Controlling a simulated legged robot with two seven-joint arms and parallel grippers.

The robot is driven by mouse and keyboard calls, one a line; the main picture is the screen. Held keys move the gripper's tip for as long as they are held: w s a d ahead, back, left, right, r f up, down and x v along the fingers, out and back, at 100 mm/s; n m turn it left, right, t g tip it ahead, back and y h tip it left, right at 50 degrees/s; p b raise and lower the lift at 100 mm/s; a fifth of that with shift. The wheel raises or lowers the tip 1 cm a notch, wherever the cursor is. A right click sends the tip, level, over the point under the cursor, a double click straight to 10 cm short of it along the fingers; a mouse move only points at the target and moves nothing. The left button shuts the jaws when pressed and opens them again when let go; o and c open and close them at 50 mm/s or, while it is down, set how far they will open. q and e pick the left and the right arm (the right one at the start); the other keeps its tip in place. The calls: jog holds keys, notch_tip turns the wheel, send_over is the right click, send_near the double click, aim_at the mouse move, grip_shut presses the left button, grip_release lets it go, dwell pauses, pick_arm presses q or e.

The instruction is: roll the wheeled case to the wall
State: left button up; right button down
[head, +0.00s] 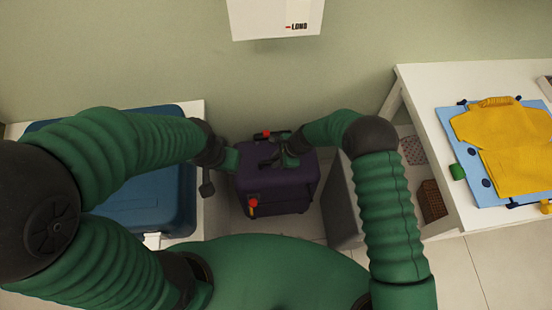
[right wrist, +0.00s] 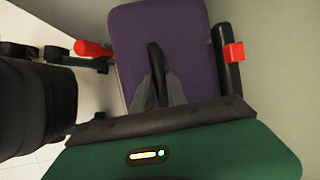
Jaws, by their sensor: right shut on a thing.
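The purple case (head: 277,190) stands on the floor in the gap below the wall, with black and red fittings at its sides. In the right wrist view its purple face (right wrist: 190,50) fills the middle. My right gripper (head: 286,157) is at the top of the case. The right wrist view shows its grey fingers (right wrist: 158,92) shut on the black handle (right wrist: 155,62). My left gripper (head: 233,160) is beside the case's left edge; its fingers are too hidden to judge. The case's wheels cannot be made out.
The green-grey wall (head: 150,55) is close behind the case. A blue suitcase (head: 150,205) lies on a white surface at the left. A grey bin (head: 342,205) is just right of the case. A white table (head: 425,90) at the right holds yellow clothing (head: 505,130).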

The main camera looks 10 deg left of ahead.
jog(key=c, duration=1.6)
grip_release()
jog(key=shift+w+a+r, duration=0.1)
jog(key=shift+w+r, duration=0.15)
jog(key=shift+w, duration=0.15)
jog(key=shift+c, duration=0.2)
jog(key=shift+o, duration=1.6)
jog(key=shift+f, duration=0.15)
jog(key=shift+d, duration=0.2)
jog(key=shift+s+r, duration=0.1)
jog(key=shift+r, duration=0.1)
jog(key=p+v, duration=0.2)
jog(key=v, duration=1.4)
jog(key=shift+d+r, duration=0.15)
